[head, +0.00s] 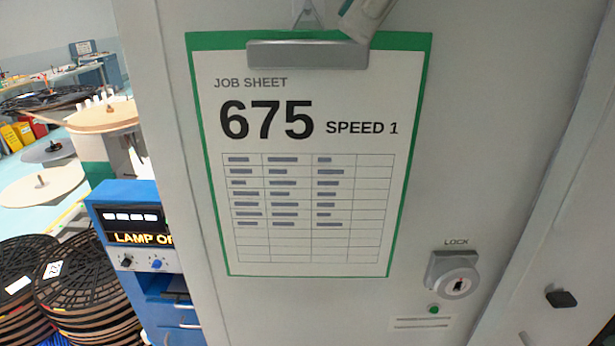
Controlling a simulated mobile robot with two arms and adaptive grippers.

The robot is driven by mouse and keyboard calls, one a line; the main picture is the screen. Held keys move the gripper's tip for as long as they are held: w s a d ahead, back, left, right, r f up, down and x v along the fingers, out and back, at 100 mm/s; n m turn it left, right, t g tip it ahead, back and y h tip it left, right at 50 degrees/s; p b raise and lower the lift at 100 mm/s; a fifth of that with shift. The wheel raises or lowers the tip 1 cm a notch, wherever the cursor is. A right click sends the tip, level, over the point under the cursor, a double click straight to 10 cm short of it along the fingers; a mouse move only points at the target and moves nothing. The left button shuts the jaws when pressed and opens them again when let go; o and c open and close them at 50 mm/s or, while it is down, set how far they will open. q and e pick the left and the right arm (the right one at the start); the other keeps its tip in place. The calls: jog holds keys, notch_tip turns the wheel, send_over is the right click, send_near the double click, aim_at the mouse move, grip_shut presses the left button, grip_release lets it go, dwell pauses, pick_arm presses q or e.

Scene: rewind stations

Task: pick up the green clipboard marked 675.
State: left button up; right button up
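The green clipboard (418,150) hangs upright, slightly tilted, against a pale grey cabinet face in the head view. Its white job sheet reads 675 and SPEED 1, under a wide metal clip. A small triangular hanger shows above the clip. A grey piece of my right gripper (364,20) comes in at the top edge, in front of the clip's right end. Only this small part shows. I cannot tell whether it touches the clip or whether its fingers are open or shut. My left gripper is not in view.
A round lock (457,280) with a green light below it sits on the cabinet at lower right. A dark knob (561,298) is further right. At left stand a blue control box (130,222) with a lit display and stacks of black reels (75,285).

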aim_at(345, 40)
jog(key=shift+w+a+f, duration=0.3)
jog(key=shift+w+f, duration=0.15)
jog(key=shift+f, duration=0.1)
jog(key=shift+w+a+f, duration=0.3)
jog(key=shift+w+f, duration=0.15)
jog(key=shift+f, duration=0.05)
jog(key=shift+p+x, duration=0.55)
jog(key=shift+x, duration=0.25)
jog(key=p+x, duration=0.1)
jog(key=x, duration=0.2)
jog(key=shift+s+a+f, duration=0.1)
jog(key=shift+f, duration=0.2)
jog(key=shift+s, duration=0.1)
grip_shut()
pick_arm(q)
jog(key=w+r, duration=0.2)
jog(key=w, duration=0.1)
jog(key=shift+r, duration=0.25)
